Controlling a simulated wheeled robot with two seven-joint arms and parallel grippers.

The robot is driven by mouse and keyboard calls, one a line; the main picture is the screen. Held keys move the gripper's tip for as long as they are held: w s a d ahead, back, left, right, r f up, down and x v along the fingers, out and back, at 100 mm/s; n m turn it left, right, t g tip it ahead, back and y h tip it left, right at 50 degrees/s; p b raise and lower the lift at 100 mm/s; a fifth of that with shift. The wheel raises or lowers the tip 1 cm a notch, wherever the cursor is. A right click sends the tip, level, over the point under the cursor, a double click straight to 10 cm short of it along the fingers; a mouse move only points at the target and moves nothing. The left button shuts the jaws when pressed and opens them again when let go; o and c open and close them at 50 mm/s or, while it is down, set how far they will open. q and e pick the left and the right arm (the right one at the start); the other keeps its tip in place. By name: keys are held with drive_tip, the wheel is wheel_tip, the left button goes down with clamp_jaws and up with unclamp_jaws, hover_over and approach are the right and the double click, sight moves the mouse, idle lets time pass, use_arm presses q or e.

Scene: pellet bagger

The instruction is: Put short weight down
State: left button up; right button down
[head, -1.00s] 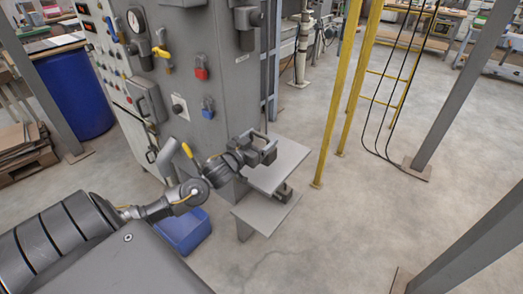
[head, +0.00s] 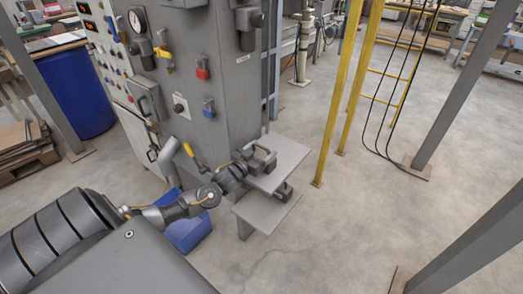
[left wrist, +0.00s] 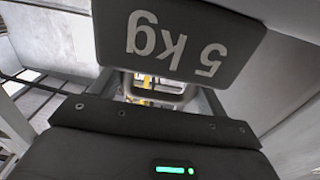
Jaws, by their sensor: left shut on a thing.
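My left gripper (head: 250,158) is shut on a dark grey weight (head: 263,161) at the left part of a flat grey plate (head: 284,160) beside the machine cabinet. The weight's face, marked "5 kg" (left wrist: 178,40), fills the top of the left wrist view and appears upside down. The head view does not show clearly whether the weight touches the plate. My right gripper is not in view.
A lower grey shelf (head: 262,213) sits under the plate, with a small dark block (head: 284,192) between them. The grey cabinet (head: 205,75) stands close behind my left arm. A blue bin (head: 188,232) is on the floor below. Yellow posts (head: 338,100) stand to the right.

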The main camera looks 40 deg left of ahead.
use_arm(q)
drive_tip(key=shift+r, duration=0.15)
drive_tip(key=shift+f, duration=0.2)
drive_tip(key=o, duration=1.4)
drive_tip(key=shift+o, duration=0.2)
drive_tip(key=shift+r, duration=0.2)
drive_tip(key=s+b, duration=0.1)
drive_tip(key=s, duration=1.1)
drive_tip(key=shift+d, duration=0.15)
drive_tip(key=shift+f, duration=0.1)
